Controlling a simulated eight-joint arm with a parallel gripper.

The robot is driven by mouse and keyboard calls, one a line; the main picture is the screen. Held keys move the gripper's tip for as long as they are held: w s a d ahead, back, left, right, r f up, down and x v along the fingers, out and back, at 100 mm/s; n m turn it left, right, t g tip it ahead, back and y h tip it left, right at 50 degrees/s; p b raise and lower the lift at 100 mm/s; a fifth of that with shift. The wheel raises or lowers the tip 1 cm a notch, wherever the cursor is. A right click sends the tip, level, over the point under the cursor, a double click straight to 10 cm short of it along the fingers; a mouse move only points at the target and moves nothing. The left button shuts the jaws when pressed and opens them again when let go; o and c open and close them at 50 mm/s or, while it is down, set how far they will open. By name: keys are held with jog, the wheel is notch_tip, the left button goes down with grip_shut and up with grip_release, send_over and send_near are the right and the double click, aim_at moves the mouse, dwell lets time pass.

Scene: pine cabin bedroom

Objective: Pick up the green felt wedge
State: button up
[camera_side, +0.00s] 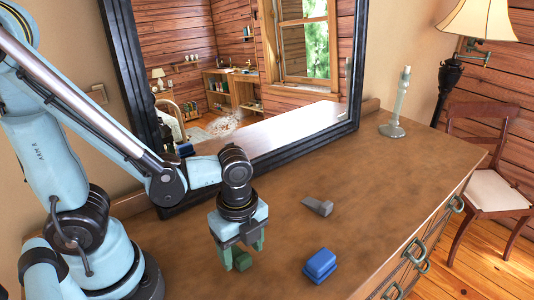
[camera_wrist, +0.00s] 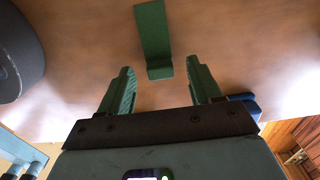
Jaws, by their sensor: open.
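The green felt wedge (camera_side: 243,261) lies on the brown dresser top, just below and partly behind my gripper (camera_side: 241,251) in the side view. In the wrist view the wedge (camera_wrist: 153,32) is a long green piece with a wider block at its near end. My gripper (camera_wrist: 162,76) is open and empty, with green pads on its fingers. In the wrist view the wedge lies ahead of the fingertips, roughly centred between them. I cannot tell the exact height of the fingers above it.
A blue block (camera_side: 320,265) lies to the right, and also shows beside the right finger in the wrist view (camera_wrist: 246,102). A grey piece (camera_side: 318,206) lies farther back. A candlestick (camera_side: 397,105) stands near the dark-framed mirror (camera_side: 306,142). The dresser top (camera_side: 400,185) is otherwise mostly clear.

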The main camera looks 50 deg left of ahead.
jog(key=shift+f, duration=0.95)
jog(key=c, duration=1.1)
jog(key=shift+r, duration=0.2)
